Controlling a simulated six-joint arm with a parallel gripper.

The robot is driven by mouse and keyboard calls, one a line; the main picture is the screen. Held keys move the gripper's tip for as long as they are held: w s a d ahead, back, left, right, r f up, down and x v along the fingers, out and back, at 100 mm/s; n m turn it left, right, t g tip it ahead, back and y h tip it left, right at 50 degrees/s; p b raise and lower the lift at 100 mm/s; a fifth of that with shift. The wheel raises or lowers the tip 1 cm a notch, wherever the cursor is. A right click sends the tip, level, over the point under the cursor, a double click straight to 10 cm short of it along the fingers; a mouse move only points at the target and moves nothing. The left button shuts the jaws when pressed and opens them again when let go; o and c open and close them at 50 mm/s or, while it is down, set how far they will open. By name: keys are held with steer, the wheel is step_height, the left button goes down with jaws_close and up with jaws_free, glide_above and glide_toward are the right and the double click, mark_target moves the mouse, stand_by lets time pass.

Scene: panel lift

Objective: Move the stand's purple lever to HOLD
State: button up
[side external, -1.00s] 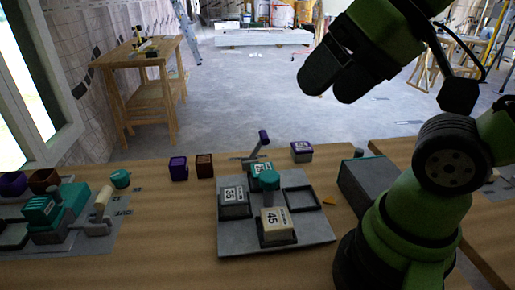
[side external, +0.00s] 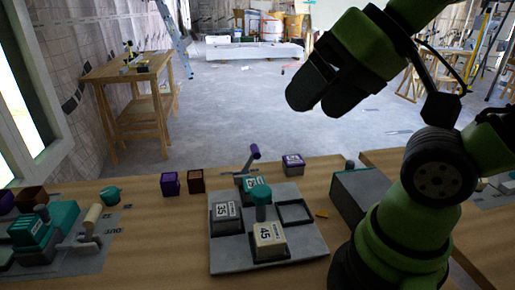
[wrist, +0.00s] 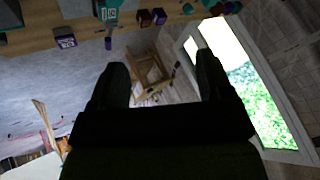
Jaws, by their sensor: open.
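The stand's purple lever (side external: 254,152) rises at the back edge of the grey stand (side external: 232,262), tilted up and to the right. In the wrist view, upside down, the purple lever (wrist: 109,44) shows near the top edge. No HOLD mark is legible. The stand carries a grey block marked 35 (side external: 227,218), a cream block marked 45 (side external: 269,242), a teal block partly hidden behind a teal knob (side external: 261,198), and an empty dark square frame (side external: 294,213). My gripper (side external: 312,102) is open and empty, high above and right of the lever, touching nothing. Its fingers also show in the wrist view (wrist: 160,78).
A purple block (side external: 171,184) and a brown block (side external: 196,181) stand left of the stand. A purple-topped block (side external: 293,164) stands behind right. A grey box (side external: 360,193) is at right. Another panel with a cream handle (side external: 92,218) lies at left.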

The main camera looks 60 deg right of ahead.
steer(key=shift+o, duration=0.3)
steer(key=shift+w+d+r+m, duration=0.1)
steer(key=shift+w+m, duration=0.3)
steer(key=m+g+y, duration=0.1)
steer(key=m+g, duration=0.3)
steer(key=m, duration=1.8)
glide_above(256, 148)
steer(key=s+d, duration=0.2)
step_height(256, 148, down, 16)
steer(key=x, duration=1)
steer(key=shift+c, duration=0.2)
